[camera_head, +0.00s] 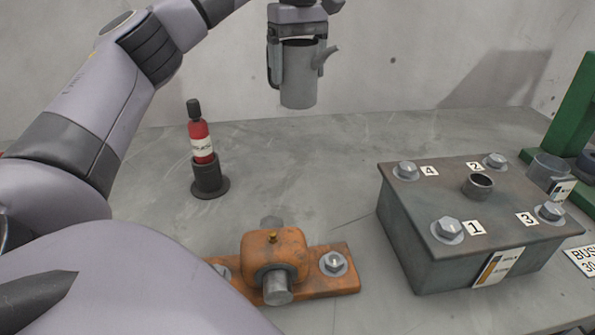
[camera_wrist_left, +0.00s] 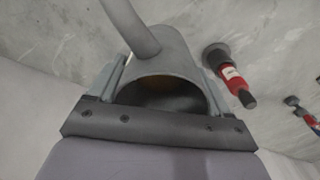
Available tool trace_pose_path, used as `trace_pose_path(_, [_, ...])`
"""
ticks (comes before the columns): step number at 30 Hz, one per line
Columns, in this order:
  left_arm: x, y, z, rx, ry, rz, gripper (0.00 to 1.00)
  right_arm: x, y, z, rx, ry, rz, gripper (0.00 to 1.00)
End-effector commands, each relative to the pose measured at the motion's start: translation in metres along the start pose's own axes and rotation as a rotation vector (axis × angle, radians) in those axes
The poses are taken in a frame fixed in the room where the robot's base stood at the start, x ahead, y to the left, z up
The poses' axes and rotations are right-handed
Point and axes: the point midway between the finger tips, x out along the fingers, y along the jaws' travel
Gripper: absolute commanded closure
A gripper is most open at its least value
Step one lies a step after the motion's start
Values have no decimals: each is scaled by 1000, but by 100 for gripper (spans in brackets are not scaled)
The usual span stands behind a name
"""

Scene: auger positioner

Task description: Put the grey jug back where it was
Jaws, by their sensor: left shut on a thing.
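The grey jug (camera_head: 299,78) is held upright in the air above the back of the table, its spout pointing right in the head view. My left gripper (camera_head: 298,50) is shut on the jug's upper body, with a finger on each side. In the left wrist view the jug (camera_wrist_left: 165,58) shows its open mouth and long spout between the two fingers of the gripper (camera_wrist_left: 165,85). The jug's underside is clear of the table. My right gripper does not show.
A red bottle (camera_head: 201,140) stands in a dark round holder (camera_head: 209,181) at left. An orange bearing block (camera_head: 275,255) is at front centre. A grey box (camera_head: 430,235) with numbered bolts and a short open neck (camera_head: 478,185) is at right. A green frame (camera_head: 575,105) stands far right. The back table is clear.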

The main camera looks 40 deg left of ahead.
Motion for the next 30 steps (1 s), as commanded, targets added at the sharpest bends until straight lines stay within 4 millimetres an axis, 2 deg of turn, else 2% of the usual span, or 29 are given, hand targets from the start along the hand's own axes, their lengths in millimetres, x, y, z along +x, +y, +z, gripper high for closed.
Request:
trace_pose_path(2, [-4, -2, -2, -18, 1, 3, 68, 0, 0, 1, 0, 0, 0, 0])
trace_pose_path(5, [1, -3, -4, -28, 1, 1, 68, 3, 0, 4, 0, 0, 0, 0])
trace_pose_path(9, [32, -4, -4, -29, -1, -2, 68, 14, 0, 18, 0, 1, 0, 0])
trace_pose_path(21, [128, -4, -3, -28, 1, -2, 68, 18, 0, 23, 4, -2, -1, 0])
trace_pose_path(24, [142, -4, -3, -29, 1, 0, 68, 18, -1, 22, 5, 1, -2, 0])
trace_pose_path(30, [158, -4, -3, -29, 1, 0, 68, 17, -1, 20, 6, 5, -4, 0])
